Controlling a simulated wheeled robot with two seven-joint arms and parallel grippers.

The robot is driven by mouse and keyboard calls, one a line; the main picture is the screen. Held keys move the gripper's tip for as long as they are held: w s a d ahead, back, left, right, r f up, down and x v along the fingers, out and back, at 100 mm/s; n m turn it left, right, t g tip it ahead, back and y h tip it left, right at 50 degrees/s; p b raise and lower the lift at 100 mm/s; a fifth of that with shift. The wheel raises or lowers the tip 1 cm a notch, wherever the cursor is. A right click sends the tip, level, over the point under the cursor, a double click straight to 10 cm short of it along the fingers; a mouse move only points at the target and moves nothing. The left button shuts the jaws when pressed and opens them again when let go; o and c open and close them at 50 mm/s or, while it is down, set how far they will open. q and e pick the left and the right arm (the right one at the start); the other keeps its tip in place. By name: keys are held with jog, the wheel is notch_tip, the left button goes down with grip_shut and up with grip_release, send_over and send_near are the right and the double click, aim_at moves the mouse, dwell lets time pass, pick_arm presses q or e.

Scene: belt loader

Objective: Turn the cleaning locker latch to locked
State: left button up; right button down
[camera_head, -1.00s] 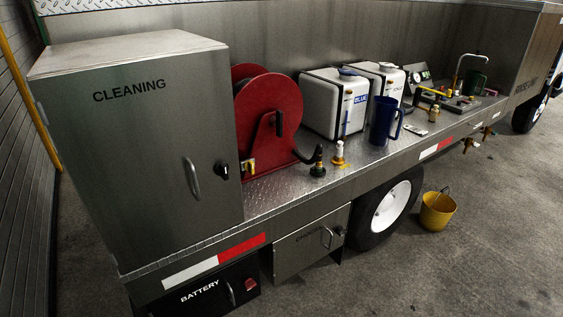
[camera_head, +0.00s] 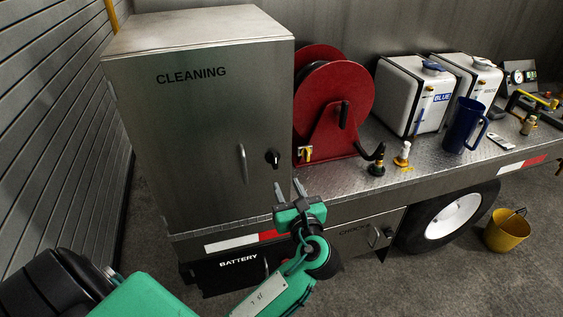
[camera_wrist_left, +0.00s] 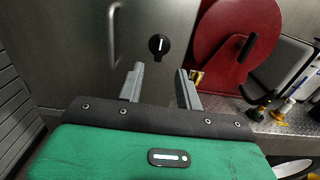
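The cleaning locker (camera_head: 200,110) is a closed steel box with "CLEANING" on its door. Its latch (camera_head: 272,158) is a round black knob right of the vertical door handle (camera_head: 243,164). In the left wrist view the latch (camera_wrist_left: 158,45) shows a white mark standing nearly upright, and the handle (camera_wrist_left: 114,35) is to its left. My left gripper (camera_head: 290,187) is below and slightly right of the latch, apart from it. In the left wrist view its fingers (camera_wrist_left: 158,85) are spread with nothing between them. My right gripper is in neither view.
A red hose reel (camera_head: 335,110) stands just right of the locker. White tanks (camera_head: 400,95) and a blue jug (camera_head: 463,125) are farther right on the deck. The battery box (camera_head: 225,270) and another small locker (camera_head: 365,232) sit below. A yellow bucket (camera_head: 507,232) is on the floor.

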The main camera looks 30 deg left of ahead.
aim_at(276, 163)
pick_arm(q)
jog(key=p+x, duration=0.2)
jog(key=x, duration=0.6)
jog(key=shift+r, duration=0.1)
jog(key=shift+w+a, duration=0.5)
grip_shut()
